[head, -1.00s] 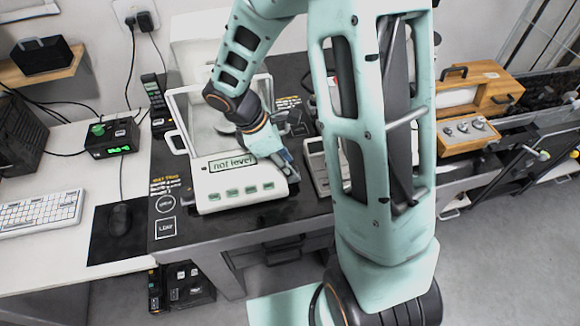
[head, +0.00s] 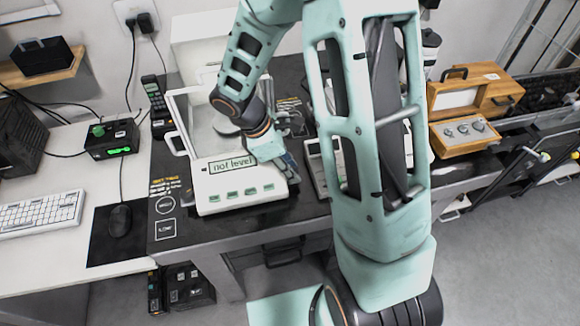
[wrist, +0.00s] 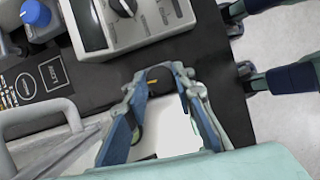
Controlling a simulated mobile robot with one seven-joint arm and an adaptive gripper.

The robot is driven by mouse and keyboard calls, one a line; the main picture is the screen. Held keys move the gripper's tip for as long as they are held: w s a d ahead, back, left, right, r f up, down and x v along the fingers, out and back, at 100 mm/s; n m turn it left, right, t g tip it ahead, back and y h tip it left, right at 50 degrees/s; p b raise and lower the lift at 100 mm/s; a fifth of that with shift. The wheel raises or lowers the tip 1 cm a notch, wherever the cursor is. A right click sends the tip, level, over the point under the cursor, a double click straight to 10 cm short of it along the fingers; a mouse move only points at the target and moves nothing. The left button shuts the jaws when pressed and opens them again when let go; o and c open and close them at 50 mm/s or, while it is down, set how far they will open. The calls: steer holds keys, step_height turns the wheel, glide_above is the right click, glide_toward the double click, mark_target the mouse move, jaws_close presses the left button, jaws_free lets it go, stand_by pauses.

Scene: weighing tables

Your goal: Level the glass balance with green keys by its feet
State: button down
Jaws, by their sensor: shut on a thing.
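The glass balance with green keys (head: 235,200) stands on the dark table, its display (head: 231,166) reading "not level". Its white body also shows at the bottom of the wrist view (wrist: 155,142). My gripper (head: 291,170) is low at the balance's front right corner. In the wrist view my gripper (wrist: 164,86) has its two fingers on either side of a dark round foot (wrist: 160,74) with a yellow mark, at the balance's corner. The fingers are shut on this foot. The balance's other feet are hidden.
A wooden-cased instrument (head: 466,135) is farther right. The mouse (head: 120,220) and keyboard (head: 40,212) lie left. The table's front edge runs just before the balance.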

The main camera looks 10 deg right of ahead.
steer(key=shift+m, duration=0.3)
steer(key=c, duration=1.9)
jaws_free()
steer(key=v, duration=1.2)
steer(key=shift+w+r, duration=0.1)
